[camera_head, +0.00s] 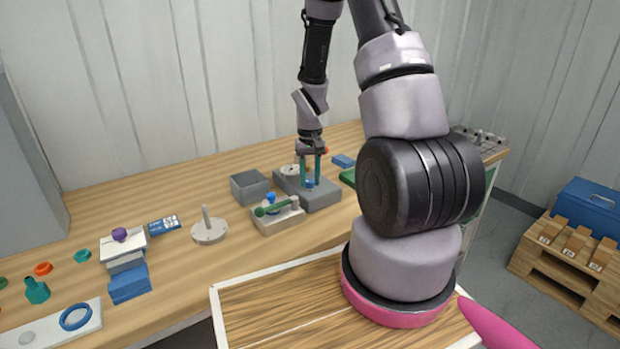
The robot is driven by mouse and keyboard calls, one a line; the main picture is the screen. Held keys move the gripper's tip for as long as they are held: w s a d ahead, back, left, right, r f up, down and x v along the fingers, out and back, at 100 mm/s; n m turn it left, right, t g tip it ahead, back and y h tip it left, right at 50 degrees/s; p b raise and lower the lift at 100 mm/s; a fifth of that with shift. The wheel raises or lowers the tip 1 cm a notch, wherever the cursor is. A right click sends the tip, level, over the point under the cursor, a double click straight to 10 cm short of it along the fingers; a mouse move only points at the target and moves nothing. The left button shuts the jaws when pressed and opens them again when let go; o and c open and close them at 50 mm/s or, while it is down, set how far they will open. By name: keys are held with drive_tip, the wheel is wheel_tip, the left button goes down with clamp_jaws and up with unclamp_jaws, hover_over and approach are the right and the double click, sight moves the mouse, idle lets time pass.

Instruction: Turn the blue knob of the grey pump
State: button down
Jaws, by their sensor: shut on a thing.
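The grey pump (325,197) stands on the wooden bench near the middle of the view, a flat grey block with a round pale dial (290,170) at its back left. The knob's exact angle is too small to tell.
An open grey box (249,187) stands left of the pump. In front is a beige block with a green handle (272,209) and a second blue knob (270,197). A round plate with an upright post (209,229) is farther left. Several small parts crowd the bench's left end.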

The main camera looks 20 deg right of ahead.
sight(310, 180)
drive_tip(key=shift+n, duration=1.2)
drive_tip(key=c, duration=0.5)
unclamp_jaws()
wheel_tip(310, 180, up, 11)
drive_tip(key=shift+f, duration=0.1)
